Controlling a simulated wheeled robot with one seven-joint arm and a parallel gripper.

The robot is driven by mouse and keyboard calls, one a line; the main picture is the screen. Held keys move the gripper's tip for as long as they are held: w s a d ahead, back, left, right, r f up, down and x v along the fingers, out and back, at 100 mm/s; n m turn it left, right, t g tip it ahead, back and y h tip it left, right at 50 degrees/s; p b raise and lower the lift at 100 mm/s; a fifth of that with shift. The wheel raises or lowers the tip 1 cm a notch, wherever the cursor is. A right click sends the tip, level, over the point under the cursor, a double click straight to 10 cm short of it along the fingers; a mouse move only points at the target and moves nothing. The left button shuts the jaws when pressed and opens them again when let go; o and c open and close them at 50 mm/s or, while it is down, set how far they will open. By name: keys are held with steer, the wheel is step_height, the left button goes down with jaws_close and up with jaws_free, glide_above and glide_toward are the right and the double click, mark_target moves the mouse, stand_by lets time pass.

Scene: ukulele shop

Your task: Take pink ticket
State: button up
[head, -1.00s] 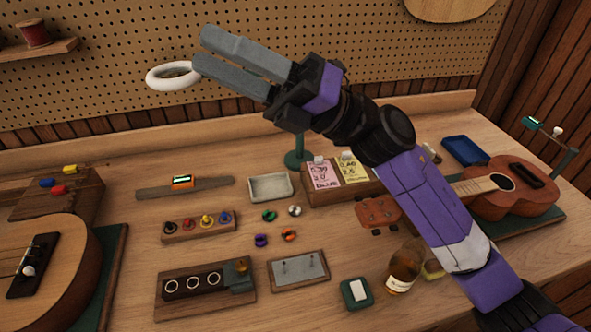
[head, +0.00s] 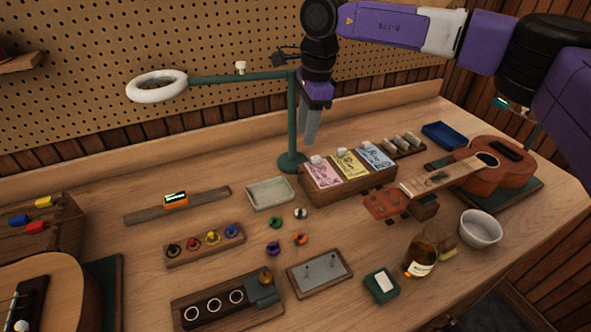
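The pink ticket (head: 322,173) lies at the left end of a sloped wooden holder (head: 350,185), with a small pale piece at its top edge. A yellow ticket (head: 350,164) and a blue ticket (head: 376,156) lie to its right in the same holder. My gripper (head: 309,141) points down behind and above the pink ticket, apart from it in the picture. Its fingers are seen edge-on and overlap, so their opening is hidden. Nothing shows below the fingertips.
A green lamp stand (head: 292,120) with a white ring (head: 157,86) rises close to my gripper's left. A pale tray (head: 270,193) lies left of the holder. A ukulele (head: 485,168), a bottle (head: 421,255) and a white bowl (head: 480,229) are to the right.

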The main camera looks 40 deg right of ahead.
mark_target(316, 157)
steer(key=shift+s+d+f+n+g+h, duration=0.1)
steer(key=shift+s+d+n+g+h, duration=0.15)
steer(key=shift+d, duration=0.3)
steer(key=shift+s+d+n+g+h, duration=0.15)
steer(key=shift+s+d+h, duration=0.15)
steer(key=shift+d, duration=0.25)
steer(key=shift+s+f, duration=0.1)
steer(key=shift+s, duration=0.2)
step_height(316, 157, down, 2)
steer(key=shift+f, duration=0.15)
steer(key=shift+w+d+f+p, duration=0.15)
steer(key=shift+f+p, duration=0.75)
steer(key=shift+f, duration=1.8)
jaws_close()
